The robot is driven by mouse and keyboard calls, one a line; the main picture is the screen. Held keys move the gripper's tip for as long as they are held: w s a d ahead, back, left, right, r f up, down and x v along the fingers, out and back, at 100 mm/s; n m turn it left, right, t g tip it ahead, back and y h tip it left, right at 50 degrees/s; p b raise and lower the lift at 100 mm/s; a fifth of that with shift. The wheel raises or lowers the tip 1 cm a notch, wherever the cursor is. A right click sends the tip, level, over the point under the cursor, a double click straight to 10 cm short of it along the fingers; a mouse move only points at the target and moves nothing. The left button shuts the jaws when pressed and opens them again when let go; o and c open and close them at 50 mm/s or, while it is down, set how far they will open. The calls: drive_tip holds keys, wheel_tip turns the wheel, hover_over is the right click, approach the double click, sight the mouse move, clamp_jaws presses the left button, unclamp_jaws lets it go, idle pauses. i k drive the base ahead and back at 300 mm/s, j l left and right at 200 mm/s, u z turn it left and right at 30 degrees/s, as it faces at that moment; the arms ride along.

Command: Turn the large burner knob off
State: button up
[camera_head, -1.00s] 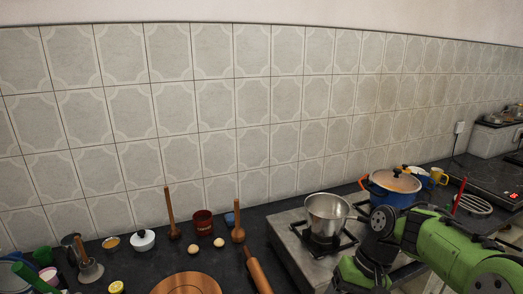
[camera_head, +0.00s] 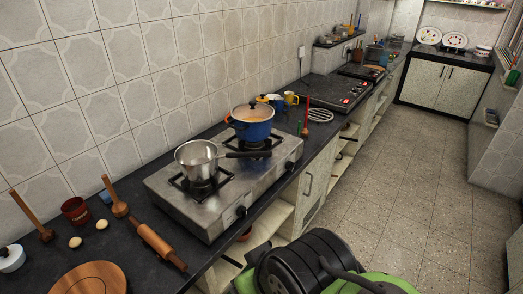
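A steel two-burner stove (camera_head: 215,221) stands on the dark counter. Two dark knobs are on its front face: a near one (camera_head: 241,211) below the left burner and a far one (camera_head: 289,166) below the right burner. Both are small in view, and I cannot tell their turned positions or which is the large burner's. A steel saucepan (camera_head: 197,160) sits on the left burner, its dark handle pointing right. No flame is visible. My gripper is out of view; only black and green parts of my arm show at the bottom.
A rolling pin (camera_head: 160,246) and a round wooden board (camera_head: 88,280) lie on the counter left of the stove. Mugs (camera_head: 291,98) and a round metal rack (camera_head: 320,115) stand beyond it. Open shelves are below the counter. The tiled floor (camera_head: 400,200) at right is clear.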

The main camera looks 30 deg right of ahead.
sight(290, 165)
drive_tip(key=i+l, duration=0.35)
drive_tip(key=l, duration=0.15)
drive_tip(key=i+l, duration=0.35)
drive_tip(key=l, duration=0.1)
